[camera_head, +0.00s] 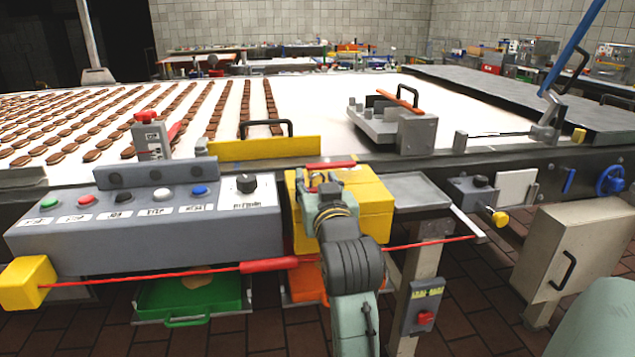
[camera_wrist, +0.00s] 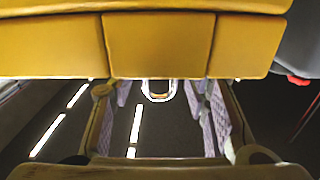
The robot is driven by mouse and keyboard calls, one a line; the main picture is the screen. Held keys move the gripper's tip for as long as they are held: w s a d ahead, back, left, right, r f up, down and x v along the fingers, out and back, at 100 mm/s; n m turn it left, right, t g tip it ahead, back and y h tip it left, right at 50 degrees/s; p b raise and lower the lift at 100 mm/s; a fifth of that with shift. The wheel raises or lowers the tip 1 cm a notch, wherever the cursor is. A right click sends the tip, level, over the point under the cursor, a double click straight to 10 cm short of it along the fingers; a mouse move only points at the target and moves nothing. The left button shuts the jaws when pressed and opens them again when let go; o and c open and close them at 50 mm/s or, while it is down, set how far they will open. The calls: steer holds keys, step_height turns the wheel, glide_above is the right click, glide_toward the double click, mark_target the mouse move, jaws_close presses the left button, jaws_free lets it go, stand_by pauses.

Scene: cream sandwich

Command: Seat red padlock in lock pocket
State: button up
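I cannot clearly make out the red padlock. A red piece (camera_head: 425,318) shows on a grey labelled box (camera_head: 421,292) on the post, but I cannot tell if it is a padlock or a switch. My gripper (camera_head: 325,182) is in front of the yellow box (camera_head: 374,206), whose top has a red bar (camera_head: 331,164). In the wrist view the yellow box (camera_wrist: 158,45) fills the top, and my gripper's pads (camera_wrist: 164,122) stand apart. A small pale-rimmed, orange-centred thing (camera_wrist: 158,91) shows between them, apparently beyond. No lock pocket is identifiable.
A grey button console (camera_head: 150,220) stands left of the yellow box. A red cord (camera_head: 420,243) runs across in front. A green tray (camera_head: 195,295) lies below. The conveyor (camera_head: 310,105) with rows of biscuits is behind. A beige cabinet (camera_head: 570,250) stands at the right.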

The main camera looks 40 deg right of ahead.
steer(key=shift+o, duration=0.7)
steer(key=shift+r, duration=0.15)
steer(key=shift+s, duration=0.15)
steer(key=b+v, duration=0.6)
steer(key=v, duration=0.5)
steer(key=shift+s+a, duration=0.25)
steer(key=shift+s, duration=0.05)
steer(key=shift+r, duration=0.1)
